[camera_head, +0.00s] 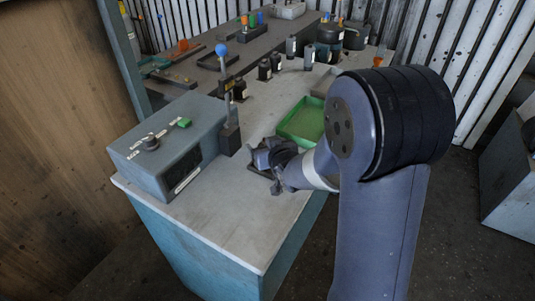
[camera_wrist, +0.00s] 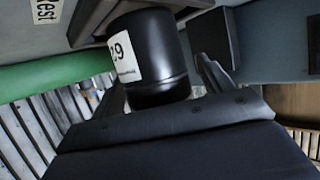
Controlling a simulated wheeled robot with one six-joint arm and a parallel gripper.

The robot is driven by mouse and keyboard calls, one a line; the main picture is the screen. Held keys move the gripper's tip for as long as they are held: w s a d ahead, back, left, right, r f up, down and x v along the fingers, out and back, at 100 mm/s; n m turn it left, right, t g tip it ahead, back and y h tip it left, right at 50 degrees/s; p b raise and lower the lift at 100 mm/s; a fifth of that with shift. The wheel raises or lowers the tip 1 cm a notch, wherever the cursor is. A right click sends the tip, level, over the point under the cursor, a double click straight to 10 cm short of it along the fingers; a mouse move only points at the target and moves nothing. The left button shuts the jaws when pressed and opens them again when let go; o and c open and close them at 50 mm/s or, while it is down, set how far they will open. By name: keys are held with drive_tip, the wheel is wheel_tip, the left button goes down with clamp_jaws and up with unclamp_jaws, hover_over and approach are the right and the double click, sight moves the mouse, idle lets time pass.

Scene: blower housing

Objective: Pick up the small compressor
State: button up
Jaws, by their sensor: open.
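A black cylinder with a white numbered label (camera_wrist: 155,55), which looks like the small compressor, fills the middle of the wrist view. My gripper (camera_wrist: 160,82) is open, with one finger on each side of the cylinder. I cannot tell whether either finger touches it. In the head view my gripper (camera_head: 268,164) is low over the front part of the light worktop (camera_head: 235,205), between the grey control box and the green tray. The cylinder is mostly hidden by the gripper there.
A grey control box (camera_head: 160,148) with a knob and green button stands left of my gripper. A green tray (camera_head: 303,121) lies just behind it. Several black cylinders (camera_head: 265,69) stand farther back, near larger dark canisters (camera_head: 330,43). The worktop's front corner is clear.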

drive_tip(key=c, duration=1.6)
